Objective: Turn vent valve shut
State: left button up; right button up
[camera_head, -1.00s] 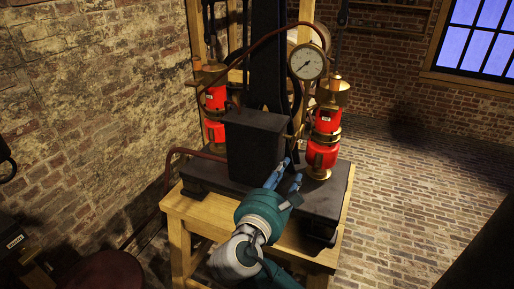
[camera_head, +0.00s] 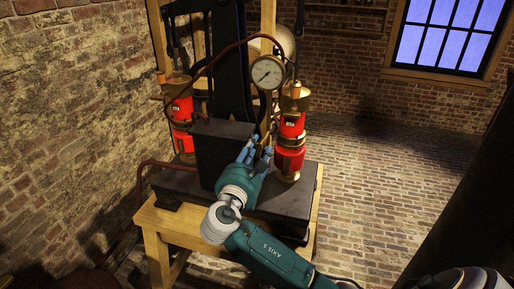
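The machine has a dark box (camera_head: 222,150), a round white pressure gauge (camera_head: 267,72) and red-and-brass cylinders on its left (camera_head: 181,118) and right (camera_head: 291,135). They stand on a dark base plate (camera_head: 290,203). I cannot clearly make out the vent valve; the small parts below the gauge are partly hidden by my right gripper. My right gripper (camera_head: 255,152) has its blue fingers apart, pointing at the space between the dark box and the right cylinder. I see nothing clearly held between them. My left gripper is not in view.
The base plate rests on a wooden table (camera_head: 178,225). A dark red hose (camera_head: 150,164) runs out at the left, and another arches over to the gauge. Brick walls stand left and behind. The brick floor (camera_head: 375,190) at right is clear.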

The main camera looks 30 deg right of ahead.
grip_shut()
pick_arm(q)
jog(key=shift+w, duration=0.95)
